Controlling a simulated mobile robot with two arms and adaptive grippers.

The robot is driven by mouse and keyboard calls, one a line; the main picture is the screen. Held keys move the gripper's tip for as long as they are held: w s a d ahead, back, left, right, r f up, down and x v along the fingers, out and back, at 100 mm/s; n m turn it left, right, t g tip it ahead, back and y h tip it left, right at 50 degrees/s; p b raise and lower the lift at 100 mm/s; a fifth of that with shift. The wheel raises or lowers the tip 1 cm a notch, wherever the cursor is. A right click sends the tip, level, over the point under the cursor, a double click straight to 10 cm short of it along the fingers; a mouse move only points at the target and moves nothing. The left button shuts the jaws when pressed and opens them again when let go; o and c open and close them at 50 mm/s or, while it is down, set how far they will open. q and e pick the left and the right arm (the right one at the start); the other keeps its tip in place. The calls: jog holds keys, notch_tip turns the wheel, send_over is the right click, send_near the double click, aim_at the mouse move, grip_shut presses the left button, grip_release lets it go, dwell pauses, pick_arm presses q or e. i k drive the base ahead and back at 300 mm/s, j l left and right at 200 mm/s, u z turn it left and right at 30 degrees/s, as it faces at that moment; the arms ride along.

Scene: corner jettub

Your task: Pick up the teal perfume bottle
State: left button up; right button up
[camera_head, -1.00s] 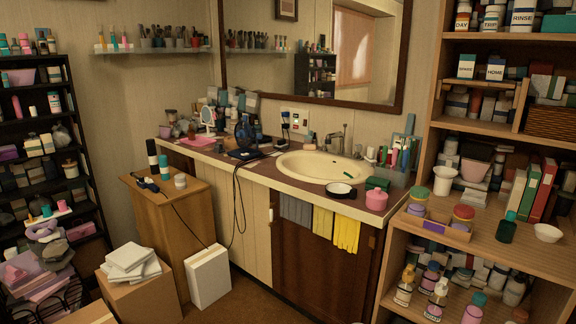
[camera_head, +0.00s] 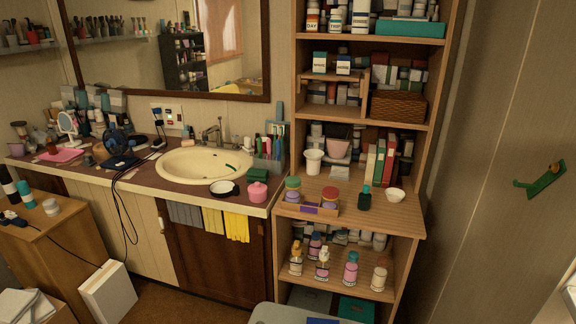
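A dark teal bottle (camera_head: 364,201) with a teal cap stands upright on the middle shelf board of the wooden shelf unit (camera_head: 418,213). It is near the front edge, just left of a small white bowl (camera_head: 395,195). Nothing covers it from this side. A lighter teal bottle (camera_head: 25,193) stands on the small wooden cabinet at the far left. Neither of my grippers shows in the head view.
A small tray with stacked colored jars (camera_head: 306,208) sits left of the bottle. A white cup (camera_head: 314,162) and books (camera_head: 380,160) stand behind. Left are the sink (camera_head: 203,163) and a pink pot (camera_head: 257,193).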

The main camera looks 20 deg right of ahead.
aim_at(365, 199)
jog(key=z, duration=1.25)
